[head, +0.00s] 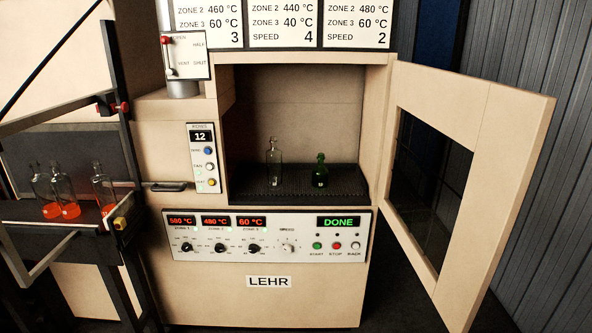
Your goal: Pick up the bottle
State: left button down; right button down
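Two bottles stand upright on the dark ribbed floor (300,190) inside the open lehr chamber. One is a clear glass bottle (274,168), left of the chamber's middle. The other is a shorter green bottle (320,172) to its right, apart from it. Several more clear bottles with glowing orange bases (66,195) stand at the left behind a dark frame. Neither of my grippers shows in the head view.
The lehr door (470,130) with its dark window stands wide open to the right. The control panel (268,235) below the chamber reads DONE. A black-framed guard (120,110) with red and yellow knobs stands at the left. The chamber opening is clear in front.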

aim_at(273, 155)
jog(key=z, duration=3.15)
jog(key=j+u, duration=0.1)
jog(key=u, duration=3.8)
jog(key=i+l+u, duration=0.4)
jog(key=l+u, duration=0.15)
jog(key=i+l+u, duration=0.1)
jog(key=l+u, duration=0.2)
jog(key=l, duration=0.05)
